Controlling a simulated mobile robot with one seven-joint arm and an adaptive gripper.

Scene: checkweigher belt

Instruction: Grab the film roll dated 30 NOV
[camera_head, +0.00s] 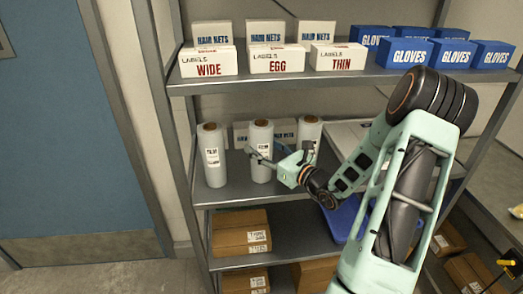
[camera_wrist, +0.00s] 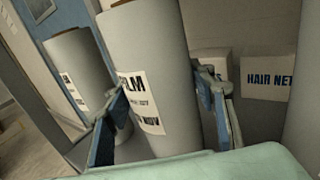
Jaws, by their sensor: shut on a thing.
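Three upright white film rolls stand in a row on the middle shelf. The middle roll (camera_head: 260,135) is between the fingers of my gripper (camera_head: 277,157), which is shut on it. In the wrist view this roll (camera_wrist: 150,50) fills the centre, with a finger on each side; its label shows part of "FILM" and "NOV", but the day number is not clear. The left roll (camera_head: 213,172) stands apart, its label too small to read; it also shows in the wrist view (camera_wrist: 75,55). The right roll (camera_head: 310,130) is partly hidden behind my gripper.
Hair-net boxes (camera_wrist: 268,75) stand behind the rolls. The shelf above (camera_head: 225,82) holds label boxes (camera_head: 277,60) and blue glove boxes (camera_head: 410,52). Brown cartons (camera_head: 240,233) and a blue tray (camera_head: 342,220) are below. The shelf's front edge (camera_head: 230,200) is near the rolls.

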